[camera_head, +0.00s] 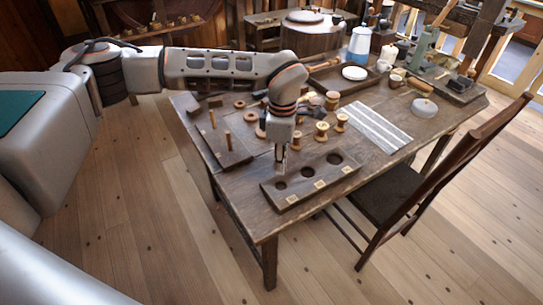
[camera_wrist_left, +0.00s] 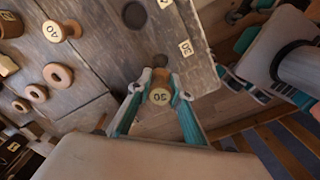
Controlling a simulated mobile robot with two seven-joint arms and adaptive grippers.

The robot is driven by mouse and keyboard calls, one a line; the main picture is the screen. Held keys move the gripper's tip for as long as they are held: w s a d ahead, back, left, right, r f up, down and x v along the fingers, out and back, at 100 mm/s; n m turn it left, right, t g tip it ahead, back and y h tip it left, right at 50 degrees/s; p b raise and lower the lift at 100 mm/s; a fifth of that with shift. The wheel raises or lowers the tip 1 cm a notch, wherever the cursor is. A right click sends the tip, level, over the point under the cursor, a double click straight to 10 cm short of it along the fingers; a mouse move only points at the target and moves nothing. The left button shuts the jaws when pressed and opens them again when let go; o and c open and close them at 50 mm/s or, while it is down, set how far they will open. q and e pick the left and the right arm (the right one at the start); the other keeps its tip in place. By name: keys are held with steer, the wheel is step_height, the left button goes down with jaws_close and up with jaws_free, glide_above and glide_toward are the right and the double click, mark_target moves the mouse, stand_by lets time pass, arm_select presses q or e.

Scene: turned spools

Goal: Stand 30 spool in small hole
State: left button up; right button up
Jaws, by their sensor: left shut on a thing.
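My left gripper (camera_head: 281,168) points down over the left end of the dark holed board (camera_head: 295,180). It is shut on the 30 spool (camera_wrist_left: 160,97), whose round pale end marked 30 faces the left wrist camera between the fingertips. The small hole (camera_wrist_left: 161,61) shows as a dark patch just beyond the spool in that view, beside the board's 30 label (camera_wrist_left: 186,48). A larger hole (camera_wrist_left: 134,15) lies farther along the board. The spool's lower end is hidden, so its clearance from the board cannot be told. My right gripper is in neither view.
Several spools (camera_head: 322,131) stand behind the board; one marked 40 (camera_wrist_left: 54,31) shows in the wrist view. A board with upright pegs (camera_head: 228,141) lies to the left. A striped cloth (camera_head: 370,126) lies to the right. A chair (camera_head: 430,185) stands at the table's right front.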

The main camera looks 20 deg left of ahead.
arm_select(q)
steer(key=shift+d+f, duration=0.1)
steer(key=shift+f, duration=0.1)
steer(key=shift+f+b, duration=0.6)
steer(key=shift+f, duration=0.1)
step_height(320, 180, down, 2)
steer(key=shift+f+b, duration=0.15)
steer(key=shift+b, duration=0.65)
steer(key=shift+f+b, duration=0.5)
steer(key=shift+f, duration=0.2)
steer(key=shift+f+b, duration=0.3)
steer(key=shift+f, duration=0.1)
steer(key=shift+r, duration=0.1)
steer(key=shift+p, duration=0.3)
